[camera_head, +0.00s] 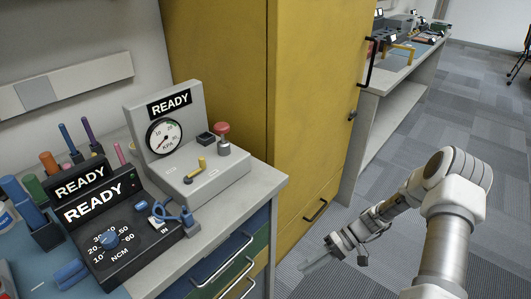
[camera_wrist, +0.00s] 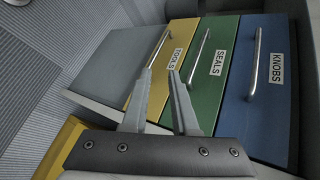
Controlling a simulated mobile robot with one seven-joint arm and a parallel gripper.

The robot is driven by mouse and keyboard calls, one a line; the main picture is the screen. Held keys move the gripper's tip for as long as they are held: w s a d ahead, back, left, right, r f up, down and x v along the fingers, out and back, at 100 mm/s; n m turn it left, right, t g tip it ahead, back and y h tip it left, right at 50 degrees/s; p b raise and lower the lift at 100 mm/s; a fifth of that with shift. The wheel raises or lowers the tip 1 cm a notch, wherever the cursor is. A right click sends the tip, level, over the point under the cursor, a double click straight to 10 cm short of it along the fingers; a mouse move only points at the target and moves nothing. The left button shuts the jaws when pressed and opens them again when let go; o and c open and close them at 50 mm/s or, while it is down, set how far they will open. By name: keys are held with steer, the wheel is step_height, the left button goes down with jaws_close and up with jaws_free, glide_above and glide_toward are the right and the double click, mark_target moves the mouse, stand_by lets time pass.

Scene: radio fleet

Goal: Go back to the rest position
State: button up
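My gripper (camera_head: 304,266) hangs low over the grey floor in the head view, to the right of the drawer unit and in front of the yellow cabinet. In the wrist view its two fingers (camera_wrist: 160,72) stand apart with a gap between the tips, and nothing is between them. The wrist view looks at drawer fronts: a yellow one labelled TOOLS (camera_wrist: 140,98), a green one labelled SEALS (camera_wrist: 208,92) and a blue one labelled KNOBS (camera_wrist: 258,110). They look shut. The fingers overlap the yellow and green fronts in the picture; I cannot tell the distance.
The grey bench (camera_head: 262,187) carries a gauge panel (camera_head: 165,105) and a black NCM device (camera_head: 112,240), both reading READY. A tall yellow cabinet (camera_head: 305,100) stands beside it. Another bench (camera_head: 400,75) is at the back. Carpet floor (camera_head: 460,110) is open at right.

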step_height(320, 180, up, 24)
steer(key=s+d+t+h, duration=0.2)
steer(key=t+h, duration=0.1)
steer(key=h, duration=0.5)
steer(key=s+r+m+t+h, duration=0.1)
steer(key=s+r+t+h, duration=0.2)
steer(key=s+r+t, duration=0.8)
steer(key=s+r+g+p, duration=0.3)
steer(key=r+g+p, duration=0.1)
steer(key=r+p, duration=1.5)
step_height(320, 180, up, 4)
steer(key=shift+a+f+m, duration=0.1)
steer(key=shift+a+m, duration=0.2)
steer(key=shift+a, duration=0.05)
